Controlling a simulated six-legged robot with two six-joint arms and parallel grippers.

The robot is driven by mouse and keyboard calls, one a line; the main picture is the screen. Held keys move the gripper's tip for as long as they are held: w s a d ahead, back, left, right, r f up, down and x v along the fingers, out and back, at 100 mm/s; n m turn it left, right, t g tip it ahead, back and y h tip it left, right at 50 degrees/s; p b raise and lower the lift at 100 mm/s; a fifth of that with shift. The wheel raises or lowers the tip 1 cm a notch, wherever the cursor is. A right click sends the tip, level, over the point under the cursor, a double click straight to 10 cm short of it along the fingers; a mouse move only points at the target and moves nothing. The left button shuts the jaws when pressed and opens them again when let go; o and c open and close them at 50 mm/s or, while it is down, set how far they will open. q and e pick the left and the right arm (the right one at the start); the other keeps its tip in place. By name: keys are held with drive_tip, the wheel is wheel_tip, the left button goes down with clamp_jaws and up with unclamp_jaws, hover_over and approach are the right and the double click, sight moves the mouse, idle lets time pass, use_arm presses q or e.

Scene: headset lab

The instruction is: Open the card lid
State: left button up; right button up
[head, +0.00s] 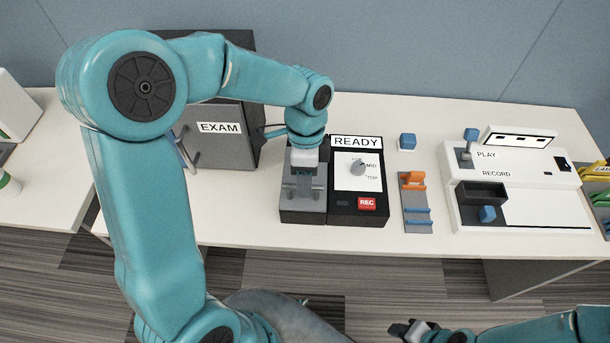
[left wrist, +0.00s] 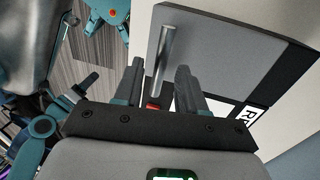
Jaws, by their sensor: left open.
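The card lid (head: 303,206) is the grey top of a low dark box left of the READY unit. It looks closed. In the left wrist view it is a flat grey plate (left wrist: 225,58) with a dark edge. A silver bar handle (left wrist: 163,55) stands out from it. My left gripper (head: 303,190) points down over the lid; its fingers are apart. In the left wrist view my left gripper (left wrist: 158,70) has the bar between its fingers, not clamped. In the head view my gripper hides most of the handle. My right gripper (head: 410,330) is low at the bottom, away from the lid.
The READY unit (head: 376,208) with a dial (head: 358,167) and red REC button (head: 367,203) adjoins the lid's box. The grey EXAM cabinet (head: 225,150) stands behind left. A small rack (head: 417,219), blue cube (head: 407,142) and PLAY/RECORD console (head: 520,175) are right. The front table strip (head: 300,236) is clear.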

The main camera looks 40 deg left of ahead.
use_arm(q)
drive_tip(key=shift+d, duration=0.1)
clamp_jaws()
drive_tip(key=shift+r, duration=0.1)
